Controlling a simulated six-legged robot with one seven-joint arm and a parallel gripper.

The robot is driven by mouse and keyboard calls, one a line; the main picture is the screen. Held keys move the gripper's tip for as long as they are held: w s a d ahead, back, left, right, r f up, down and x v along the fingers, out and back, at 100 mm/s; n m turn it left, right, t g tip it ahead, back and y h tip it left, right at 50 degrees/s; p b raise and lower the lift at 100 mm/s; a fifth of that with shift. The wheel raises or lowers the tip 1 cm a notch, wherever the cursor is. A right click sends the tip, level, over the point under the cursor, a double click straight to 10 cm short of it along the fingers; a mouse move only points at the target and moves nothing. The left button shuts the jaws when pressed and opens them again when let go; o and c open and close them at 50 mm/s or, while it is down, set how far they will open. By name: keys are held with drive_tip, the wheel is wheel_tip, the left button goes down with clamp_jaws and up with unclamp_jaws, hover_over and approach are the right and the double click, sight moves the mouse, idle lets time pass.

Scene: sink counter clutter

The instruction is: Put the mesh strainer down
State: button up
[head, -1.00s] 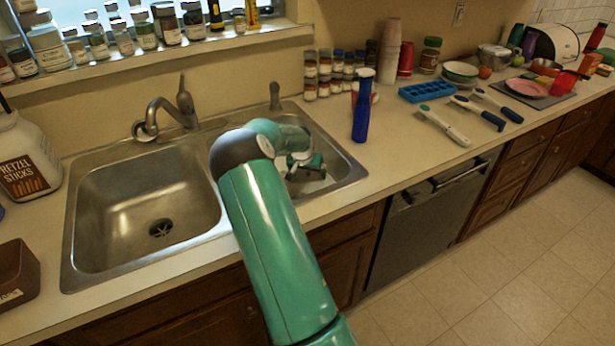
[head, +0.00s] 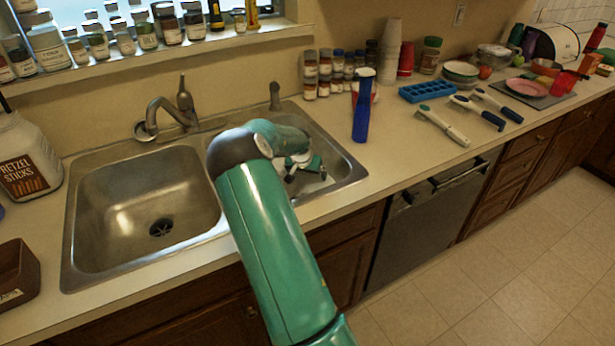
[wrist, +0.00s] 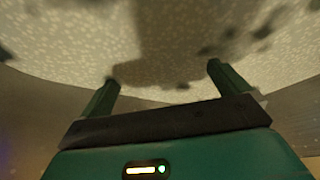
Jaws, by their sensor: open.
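My gripper (head: 304,170) is low inside the right sink basin (head: 345,172), partly hidden behind my own arm in the head view. In the wrist view my gripper (wrist: 162,75) is open, its two green fingers well apart with nothing visibly clamped between them. A pale, speckled, curved surface (wrist: 165,35) lies just beyond the fingertips, with dark blotches and shadow on it. I cannot tell whether it is the mesh strainer or something else in the basin. No strainer is clearly recognisable in the head view.
The left basin (head: 140,205) is empty. The faucet (head: 172,112) stands behind the basins. A blue upright object (head: 361,112) stands right of the sink, with a blue tray (head: 427,92) and light-handled utensils (head: 443,125) beyond. A pretzel jar (head: 25,160) is at left.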

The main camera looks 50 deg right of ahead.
drive_tip(key=v, duration=1)
drive_tip(key=s+a+r+n+t+y, duration=0.1)
drive_tip(key=s+a+r+n+y, duration=0.1)
drive_tip(key=a+r, duration=0.5)
drive_tip(key=s+a+r+n+t+y, duration=0.15)
drive_tip(key=a+r, duration=0.25)
drive_tip(key=a, duration=0.8)
drive_tip(key=s+a+r+n+y, duration=0.1)
drive_tip(key=s+a+r+n, duration=0.15)
drive_tip(key=a+r, duration=0.45)
drive_tip(key=s+a+r+n+t, duration=0.1)
drive_tip(key=s+a+n, duration=0.5)
drive_tip(key=s+a, duration=1.1)
drive_tip(key=shift+s+a+r, duration=0.4)
drive_tip(key=shift+s+r, duration=0.05)
drive_tip(key=shift+s, duration=0.25)
